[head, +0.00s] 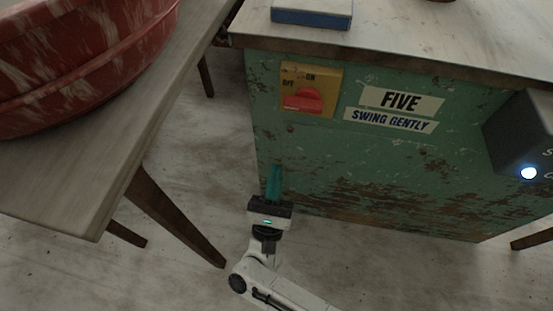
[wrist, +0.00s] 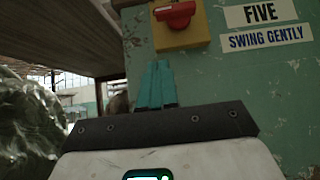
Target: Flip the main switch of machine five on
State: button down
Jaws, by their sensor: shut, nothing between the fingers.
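The main switch is a red rotary handle (head: 306,101) on a yellow plate (head: 328,77) marked OFF and ON. It sits at the upper left of the green front of machine five (head: 350,170), which bears a "FIVE" label (head: 402,101). The handle lies roughly sideways, its long end toward the left, on the OFF side. In the wrist view the red handle (wrist: 176,14) is at the top, partly cut off. My gripper (head: 274,168) is shut and empty, its teal fingers below the switch and apart from it. The fingers (wrist: 158,66) also show in the wrist view.
A wooden table (head: 75,205) with a large red bowl-like vessel (head: 80,60) stands at left. A blue box (head: 312,13) lies on the machine's top. A dark box with a lit white button (head: 529,173) juts out at right. Open floor lies in front.

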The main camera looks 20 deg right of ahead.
aim_at(303, 103)
jog(key=w+d+r, duration=0.1)
jog(key=w+r, duration=0.1)
jog(key=r, duration=0.3)
jog(key=w+d+r+p, duration=0.1)
jog(key=w+d+r, duration=0.1)
jog(key=r, duration=0.3)
jog(key=shift+w+d, duration=0.25)
jog(key=shift+w, duration=0.15)
